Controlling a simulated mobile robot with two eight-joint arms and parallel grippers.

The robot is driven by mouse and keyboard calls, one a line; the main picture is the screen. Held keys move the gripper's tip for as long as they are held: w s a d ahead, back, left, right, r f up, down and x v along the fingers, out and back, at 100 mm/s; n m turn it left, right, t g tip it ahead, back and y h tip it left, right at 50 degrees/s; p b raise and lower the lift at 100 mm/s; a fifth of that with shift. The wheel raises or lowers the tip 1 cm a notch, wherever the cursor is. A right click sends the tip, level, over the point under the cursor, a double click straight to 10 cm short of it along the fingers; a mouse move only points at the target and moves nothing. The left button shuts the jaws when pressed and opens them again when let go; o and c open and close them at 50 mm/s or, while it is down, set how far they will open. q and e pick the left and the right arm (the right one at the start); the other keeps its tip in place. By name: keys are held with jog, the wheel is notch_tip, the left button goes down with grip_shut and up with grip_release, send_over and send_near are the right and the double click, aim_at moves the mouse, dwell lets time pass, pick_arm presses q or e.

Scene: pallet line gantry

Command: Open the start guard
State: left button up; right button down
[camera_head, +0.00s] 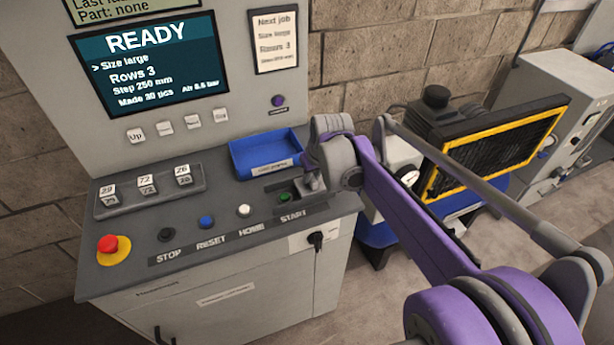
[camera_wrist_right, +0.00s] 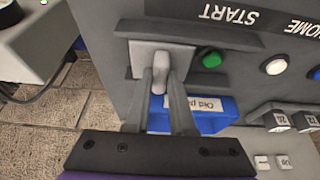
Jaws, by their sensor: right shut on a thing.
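The start guard is a light grey plate (camera_wrist_right: 160,59) with a raised tab, seen in the wrist view. It sits on the dark console top beside the green start button (camera_wrist_right: 212,59). The button shows uncovered there and in the head view (camera_head: 284,197), above the START label (camera_head: 292,216). My right gripper (camera_wrist_right: 160,92) is shut on the guard's tab, with one finger on each side. In the head view my right gripper (camera_head: 312,180) stands over the console's right end and hides most of the guard. My left gripper is not in view.
A blue tray (camera_head: 268,155) lies just behind the gripper. A red emergency stop knob (camera_head: 113,250), a blue reset button (camera_head: 206,222) and a white home button (camera_head: 244,211) are to the left. The screen (camera_head: 150,62) reads READY. A yellow-framed machine (camera_head: 495,150) stands at right.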

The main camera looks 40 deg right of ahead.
jog(key=c, duration=0.8)
grip_release()
jog(key=shift+o, duration=0.2)
jog(key=v, duration=1.1)
jog(key=shift+p, duration=0.35)
jog(key=shift+a+f, duration=0.1)
